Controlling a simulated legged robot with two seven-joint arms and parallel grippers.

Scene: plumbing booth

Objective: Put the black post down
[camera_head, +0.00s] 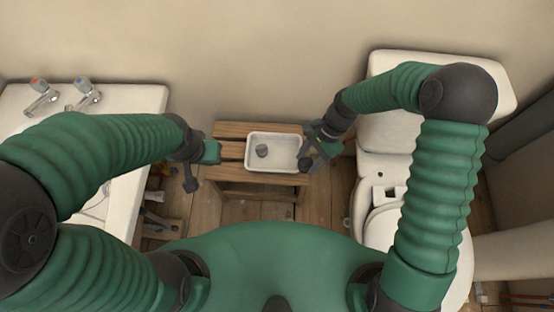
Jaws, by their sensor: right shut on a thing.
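My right gripper (318,144) is at the right rim of a white tray and is shut on a dark thing. This appears to be the black post (306,162), though it is small and partly hidden by the gripper. Its lower end shows near the tray's front right corner; I cannot tell whether it touches the tray. My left gripper (200,163) is left of the tray, by the left end of the slatted wooden bench, apart from the tray. I cannot tell whether its jaws are open.
The white tray (288,140) stands on the wooden bench (235,130) and holds a small dark grey round piece (262,151). A sink with taps (85,92) is at the left. A toilet (380,150) stands close at the right. Tools lie low beside the sink.

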